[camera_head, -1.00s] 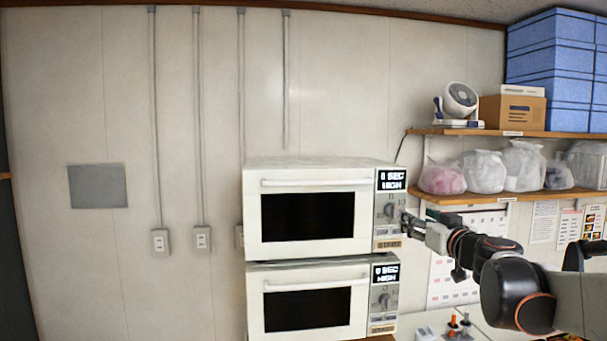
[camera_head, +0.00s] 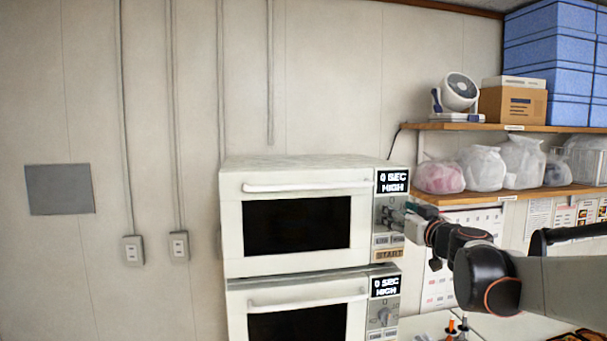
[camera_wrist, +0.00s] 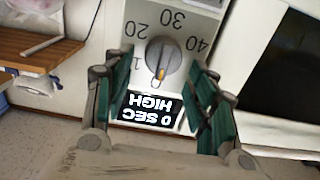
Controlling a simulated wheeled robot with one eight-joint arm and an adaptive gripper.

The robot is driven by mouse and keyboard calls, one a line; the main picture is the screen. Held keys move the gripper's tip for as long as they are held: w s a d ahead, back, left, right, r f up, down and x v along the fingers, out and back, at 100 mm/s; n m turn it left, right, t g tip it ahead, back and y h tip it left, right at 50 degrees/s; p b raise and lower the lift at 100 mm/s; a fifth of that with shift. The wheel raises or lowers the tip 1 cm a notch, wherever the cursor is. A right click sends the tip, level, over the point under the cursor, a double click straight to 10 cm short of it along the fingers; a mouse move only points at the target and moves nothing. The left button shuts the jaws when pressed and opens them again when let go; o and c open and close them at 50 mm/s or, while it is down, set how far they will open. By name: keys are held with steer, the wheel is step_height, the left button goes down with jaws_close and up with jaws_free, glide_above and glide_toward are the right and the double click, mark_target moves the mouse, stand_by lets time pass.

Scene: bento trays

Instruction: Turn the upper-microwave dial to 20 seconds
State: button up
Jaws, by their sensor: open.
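The upper microwave (camera_head: 297,215) is white with a dark door window and stands on the lower microwave (camera_head: 300,305). Its display (camera_head: 393,182) reads 0 SEC, HIGH. Its grey dial (camera_wrist: 163,62) shows in the wrist view with an orange mark toward the display, and the numbers 20, 30 and 40 lie around it. My gripper (camera_wrist: 160,98) is open, its two green-padded fingers to either side of the dial and display, holding nothing. In the head view my gripper (camera_head: 408,217) is at the upper panel's right side and hides part of the dial. I cannot tell whether the fingers touch it.
A START button (camera_head: 389,254) is below the upper dial. Wooden shelves (camera_head: 500,196) with bags, a fan (camera_head: 457,93) and boxes are at the right, above my arm. Bare wall (camera_head: 100,100) lies to the left.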

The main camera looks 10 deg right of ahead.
steer(key=shift+w, duration=0.3)
steer(key=shift+s+r, duration=0.1)
steer(key=shift+s, duration=0.15)
steer(key=shift+c, duration=0.4)
steer(key=shift+w, duration=0.1)
steer(key=c, duration=0.9)
steer(key=shift+d+m, duration=0.1)
steer(key=shift+m, duration=0.2)
steer(key=shift+c, duration=0.2)
steer(key=f+m+b, duration=0.1)
steer(key=m, duration=0.6)
steer(key=d+f+m+b, duration=0.1)
steer(key=m+b, duration=0.1)
steer(key=m, duration=0.6)
steer(key=m+b, duration=0.2)
steer(key=m, duration=0.6)
steer(key=shift+d+f, duration=0.15)
steer(key=shift+f, duration=0.25)
